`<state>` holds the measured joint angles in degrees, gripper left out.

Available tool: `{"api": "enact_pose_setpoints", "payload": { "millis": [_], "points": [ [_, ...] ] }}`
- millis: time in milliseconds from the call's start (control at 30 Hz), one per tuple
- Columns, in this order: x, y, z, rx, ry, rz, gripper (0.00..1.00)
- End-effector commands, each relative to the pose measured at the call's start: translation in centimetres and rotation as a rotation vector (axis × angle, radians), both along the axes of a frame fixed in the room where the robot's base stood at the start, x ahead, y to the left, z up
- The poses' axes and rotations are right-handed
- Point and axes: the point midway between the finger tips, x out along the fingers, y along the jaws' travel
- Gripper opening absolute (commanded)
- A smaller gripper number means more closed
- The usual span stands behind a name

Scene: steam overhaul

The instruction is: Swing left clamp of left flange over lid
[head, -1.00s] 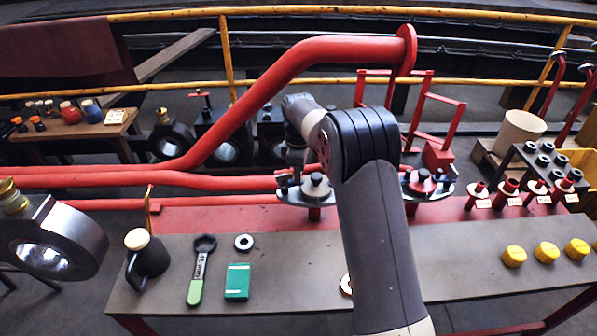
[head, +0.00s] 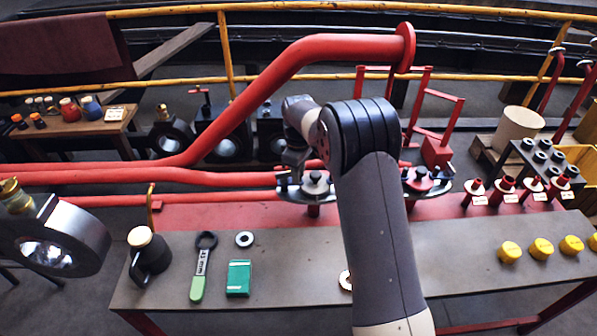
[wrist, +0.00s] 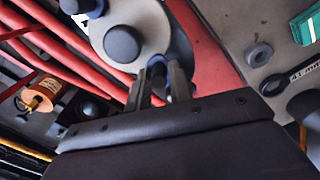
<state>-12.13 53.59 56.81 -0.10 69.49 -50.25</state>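The left flange (head: 313,198) stands at the rear edge of the bench, with a grey lid and dark knob (head: 315,177) on top. In the wrist view the lid (wrist: 148,28) is a pale disc with a dark round knob (wrist: 122,43). The left clamp (wrist: 158,64) shows as a small blue-grey rounded piece at the lid's edge, between my gripper's fingers (wrist: 160,84). The fingers flank it closely; whether they press on it is unclear. In the head view my gripper (head: 291,160) is just above the flange's left side, partly hidden by my arm.
The right flange (head: 428,187) stands close by, partly behind my arm. Red pipes (head: 230,178) run behind the bench. A wrench (head: 201,265), a green box (head: 239,278), a ring (head: 244,239) and yellow caps (head: 541,248) lie on the bench. The bench's front middle is mostly clear.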

Motion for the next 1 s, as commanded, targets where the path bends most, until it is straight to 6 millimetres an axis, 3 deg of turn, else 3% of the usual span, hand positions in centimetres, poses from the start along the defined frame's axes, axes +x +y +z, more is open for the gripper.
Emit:
{"api": "enact_pose_setpoints", "payload": {
  "millis": [200, 467, 567, 1000],
  "points": [
    [0.0, 0.0, 0.0, 0.000, 0.000, 0.001, 0.37],
    [0.0, 0.0, 0.3, 0.000, -0.001, 0.001, 0.37],
    [0.1, 0.0, 1.4, 0.000, -0.004, 0.001, 0.37],
    [0.0, 0.0, 9.5, 0.000, -0.002, 0.001, 0.37]
  ]
}}
